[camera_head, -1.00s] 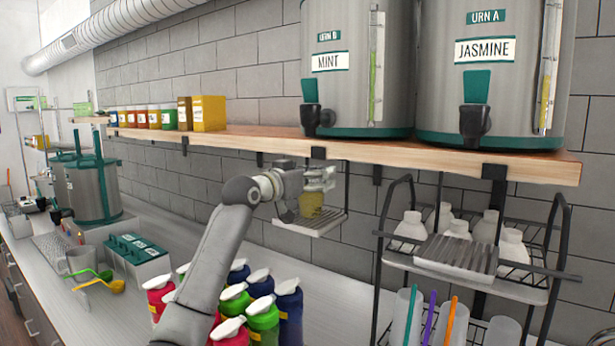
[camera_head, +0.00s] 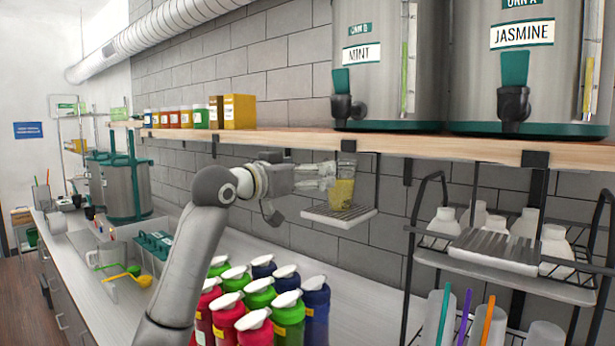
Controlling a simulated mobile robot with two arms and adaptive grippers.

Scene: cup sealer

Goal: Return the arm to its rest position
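My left arm comes in from the lower left, and its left gripper (camera_head: 326,177) points right at shelf height. Its two fingers look parted with nothing between them. A clear cup (camera_head: 343,192) with yellow liquid stands upright on a slatted drip tray (camera_head: 352,217) just right of the fingertips. The fingertips are very close to the cup; I cannot tell whether they touch it. My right gripper does not show.
A wooden shelf (camera_head: 460,147) runs above, with the mint urn (camera_head: 385,60) and jasmine urn (camera_head: 525,75) on it. Several capped bottles (camera_head: 259,294) stand below the arm. A black wire rack (camera_head: 412,240) with white bottles stands at the right.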

